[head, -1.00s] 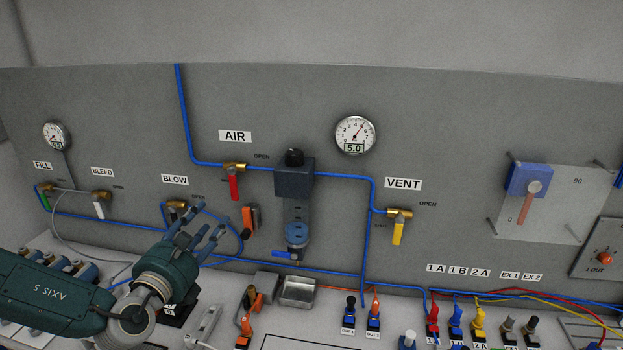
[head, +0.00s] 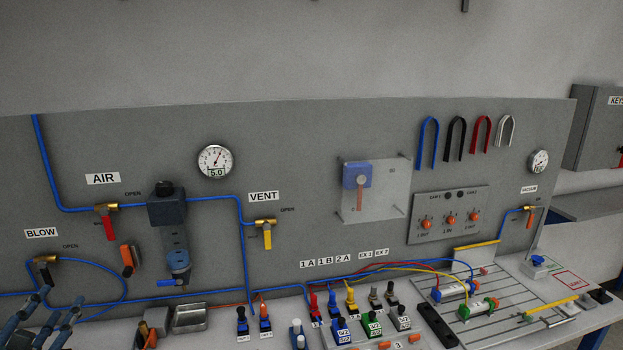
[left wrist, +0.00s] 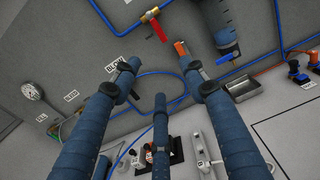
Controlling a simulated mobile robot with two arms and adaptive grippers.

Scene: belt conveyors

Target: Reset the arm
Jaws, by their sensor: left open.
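My left gripper (head: 58,318) shows at the lower left edge of the head view, just below the BLOW valve (head: 44,262). In the left wrist view its blue-grey fingers (left wrist: 158,95) are spread apart with nothing between them. They point up toward the grey panel, with the red-handled AIR valve (left wrist: 153,20) beyond them. The rest of my left arm is out of the head view. My right gripper is not in any view.
The grey panel (head: 300,130) carries blue tubing, a gauge (head: 215,160) and the yellow-handled VENT valve (head: 265,230). Several fittings and a metal tray (head: 189,317) stand on the bench below. A slotted plate (head: 490,318) lies at the right.

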